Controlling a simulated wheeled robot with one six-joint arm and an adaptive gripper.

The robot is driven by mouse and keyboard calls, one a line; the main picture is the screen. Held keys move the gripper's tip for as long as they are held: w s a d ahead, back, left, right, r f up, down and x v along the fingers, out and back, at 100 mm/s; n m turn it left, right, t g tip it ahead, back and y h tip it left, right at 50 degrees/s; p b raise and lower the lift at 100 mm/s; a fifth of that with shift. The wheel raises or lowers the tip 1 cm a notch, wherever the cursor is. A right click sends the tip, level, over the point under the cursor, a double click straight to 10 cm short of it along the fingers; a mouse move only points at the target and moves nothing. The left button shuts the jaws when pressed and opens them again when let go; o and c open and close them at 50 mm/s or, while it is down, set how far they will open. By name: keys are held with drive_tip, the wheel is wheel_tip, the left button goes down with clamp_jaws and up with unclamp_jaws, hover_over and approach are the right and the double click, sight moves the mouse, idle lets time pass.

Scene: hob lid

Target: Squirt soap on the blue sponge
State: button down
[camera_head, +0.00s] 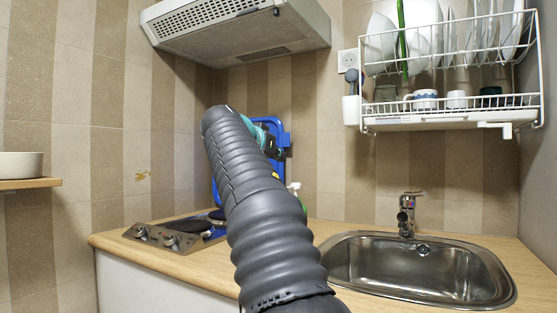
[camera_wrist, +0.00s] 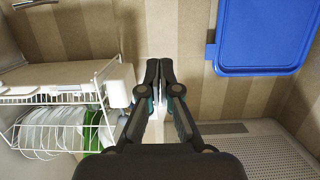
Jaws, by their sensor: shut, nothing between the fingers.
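My gripper (camera_head: 272,145) is mostly hidden behind my arm in the head view, raised in front of the back wall. In the wrist view my gripper (camera_wrist: 160,68) has its fingers together with nothing between them. A bottle with a white top and green body (camera_head: 296,188), perhaps the soap, stands at the back of the counter, partly hidden by my arm. I cannot make out the blue sponge in either view. The raised blue hob lid (camera_head: 284,139) is behind my gripper; it also shows in the wrist view (camera_wrist: 262,38).
The hob (camera_head: 172,238) is at left on the wooden counter. The steel sink (camera_head: 400,262) and tap (camera_head: 407,214) are at right. A white dish rack (camera_head: 450,102) hangs above the sink. The extractor hood (camera_head: 235,30) overhangs the hob. A shelf (camera_head: 30,183) holds a bowl.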

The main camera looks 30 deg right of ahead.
drive_tip(key=p, duration=0.1)
hover_over(293, 185)
wheel_tip(293, 185, down, 2)
drive_tip(key=shift+a+f, duration=0.1)
drive_tip(key=shift+a, duration=0.05)
drive_tip(key=shift+s+a+f+b, duration=0.15)
drive_tip(key=shift+f+b, duration=0.15)
drive_tip(key=shift+f, duration=0.35)
drive_tip(key=shift+a+f+b, duration=0.1)
drive_tip(key=shift+f+b, duration=0.2)
drive_tip(key=shift+f, duration=0.9)
wheel_tip(293, 185, down, 2)
drive_tip(key=shift+f+b, duration=0.1)
drive_tip(key=shift+b, duration=1.15)
